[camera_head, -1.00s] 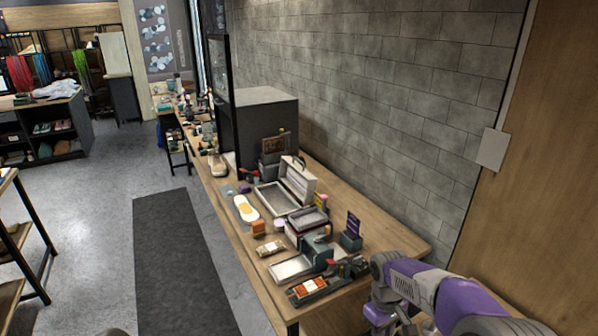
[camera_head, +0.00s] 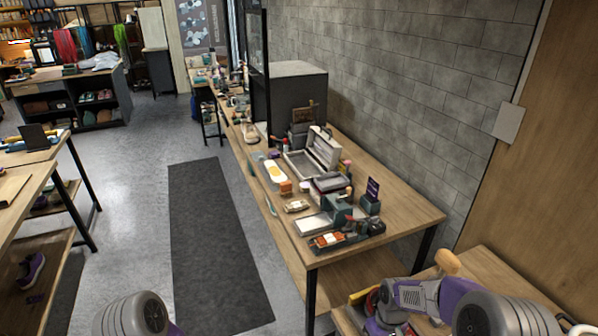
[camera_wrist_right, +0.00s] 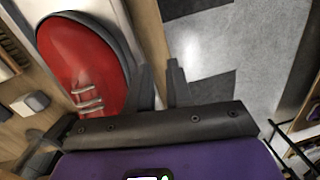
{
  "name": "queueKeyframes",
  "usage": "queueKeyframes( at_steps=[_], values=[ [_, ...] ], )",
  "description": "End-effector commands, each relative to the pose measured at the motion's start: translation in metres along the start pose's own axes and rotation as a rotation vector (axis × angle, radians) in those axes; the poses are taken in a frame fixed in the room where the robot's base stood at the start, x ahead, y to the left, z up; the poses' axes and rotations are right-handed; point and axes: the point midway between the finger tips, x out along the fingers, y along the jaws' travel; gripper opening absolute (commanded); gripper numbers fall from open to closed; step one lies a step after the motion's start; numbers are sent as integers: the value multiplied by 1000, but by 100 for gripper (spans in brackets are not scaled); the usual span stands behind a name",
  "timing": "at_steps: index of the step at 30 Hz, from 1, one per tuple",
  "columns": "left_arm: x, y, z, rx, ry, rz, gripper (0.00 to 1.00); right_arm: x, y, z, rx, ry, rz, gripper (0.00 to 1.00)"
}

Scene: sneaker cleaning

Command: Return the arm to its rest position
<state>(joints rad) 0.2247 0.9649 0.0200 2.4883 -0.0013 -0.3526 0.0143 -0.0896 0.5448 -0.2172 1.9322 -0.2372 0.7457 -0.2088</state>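In the right wrist view my right gripper (camera_wrist_right: 160,64) has its two dark fingers apart, with nothing between them. A red sneaker (camera_wrist_right: 90,62) with a grey sole edge lies beside the left finger. I cannot tell whether they touch. In the head view my purple and grey right arm (camera_head: 411,296) is at the lower right, over a wooden table; its fingers cannot be made out there. A part of my left arm (camera_head: 132,316) shows at the bottom left; my left gripper is out of view.
A long wooden workbench (camera_head: 400,222) carries trays, boxes and tools along the grey block wall. A wooden-topped table (camera_head: 480,262) with a wooden handle (camera_head: 447,262) stands at the lower right. A dark mat (camera_head: 215,240) lies on open floor. Shelving stands at the left.

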Motion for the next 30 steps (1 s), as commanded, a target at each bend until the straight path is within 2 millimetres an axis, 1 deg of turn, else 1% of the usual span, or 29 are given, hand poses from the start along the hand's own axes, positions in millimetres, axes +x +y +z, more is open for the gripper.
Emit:
queueKeyframes(
  at_steps=[1, 5, 6, 8, 9, 12, 13, 15, 18, 19, 20, 21, 23, 25, 30],
  values=[
    [0, 0, 1, 0, -2, 0, 43, 19, -7, 5, 17, 0, -22, 20],
    [0, 0, 1, 0, -3, 0, 43, 70, -31, 17, 85, 27, -87, 20],
    [0, 0, 1, 0, -3, 0, 43, 88, -41, 24, 116, 36, -111, 20],
    [0, 0, 1, 0, -3, 0, 43, 113, -56, 35, 169, 52, -146, 20],
    [0, 0, 1, 0, -2, 0, 43, 128, -67, 44, 207, 60, -169, 20],
    [0, 0, 1, 0, -2, 0, 43, 159, -93, 68, 312, 83, -219, 20],
    [0, 0, 1, 0, -2, 0, 43, 166, -100, 76, 346, 89, -231, 20],
    [0, 0, 1, 0, -2, 0, 43, 180, -116, 93, 421, 101, -255, 20],
    [0, 0, 1, 0, -2, 0, 43, 191, -134, 114, 513, 115, -277, 20],
    [1, -1, 1, 0, -3, 0, 43, 194, -137, 118, 533, 121, -281, 20],
    [12, -5, 0, 0, -2, 0, 43, 204, -133, 112, 524, 130, -276, 20],
    [19, -7, 0, 0, -2, 0, 43, 211, -131, 110, 522, 132, -274, 20],
    [25, -10, 0, 0, -3, 0, 43, 217, -130, 110, 521, 132, -274, 20],
    [28, -11, 0, -1, -3, 0, 43, 220, -129, 110, 520, 132, -273, 20],
    [29, -11, 0, -1, -3, 0, 43, 221, -129, 109, 519, 133, -273, 20]
  ],
)
